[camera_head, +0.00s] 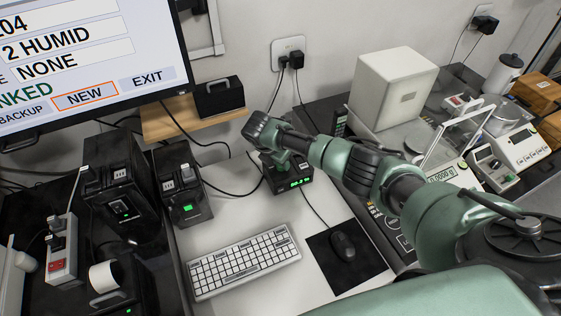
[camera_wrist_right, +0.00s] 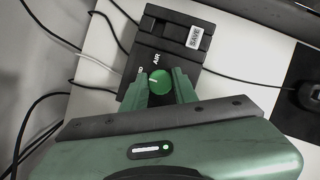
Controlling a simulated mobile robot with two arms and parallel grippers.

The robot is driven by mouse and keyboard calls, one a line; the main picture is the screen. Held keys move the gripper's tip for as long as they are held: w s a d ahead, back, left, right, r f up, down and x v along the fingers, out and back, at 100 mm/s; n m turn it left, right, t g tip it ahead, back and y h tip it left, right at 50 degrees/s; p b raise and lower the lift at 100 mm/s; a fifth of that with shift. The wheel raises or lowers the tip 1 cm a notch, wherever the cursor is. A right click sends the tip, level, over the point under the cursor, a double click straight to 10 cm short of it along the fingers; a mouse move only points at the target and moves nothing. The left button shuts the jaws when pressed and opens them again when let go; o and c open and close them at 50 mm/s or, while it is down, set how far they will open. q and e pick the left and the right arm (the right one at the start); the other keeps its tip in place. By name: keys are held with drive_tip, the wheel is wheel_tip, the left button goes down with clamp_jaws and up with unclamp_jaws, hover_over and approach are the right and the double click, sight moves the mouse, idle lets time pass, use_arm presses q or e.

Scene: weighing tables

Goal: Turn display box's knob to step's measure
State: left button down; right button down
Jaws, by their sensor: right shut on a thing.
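The display box (camera_head: 292,186) is a small black box with green lit digits, too small to read surely, at the back of the white desk. In the right wrist view the box (camera_wrist_right: 174,35) shows the labels SAVE and AIR and a partly hidden one. Its round green knob (camera_wrist_right: 160,80) has a pale mark pointing left. My right gripper (camera_wrist_right: 161,88) has a finger on each side of the knob and is shut on it. In the head view this gripper (camera_head: 276,157) reaches down over the box and hides the knob. My left gripper is out of view.
A monitor (camera_head: 95,50) with a NEW button outlined fills the upper left. A keyboard (camera_head: 243,261) and a mouse (camera_head: 343,246) on a black mat lie in front of the box. Black devices stand left; a balance reading 0.0000 g (camera_head: 442,174) stands right. Cables run around the box.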

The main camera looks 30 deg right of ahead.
drive_tip(key=shift+w+r, duration=0.1)
idle(0.4)
drive_tip(key=c, duration=1.1)
unclamp_jaws()
drive_tip(key=v, duration=0.7)
drive_tip(key=shift+a+r, duration=0.15)
drive_tip(key=shift+r, duration=0.15)
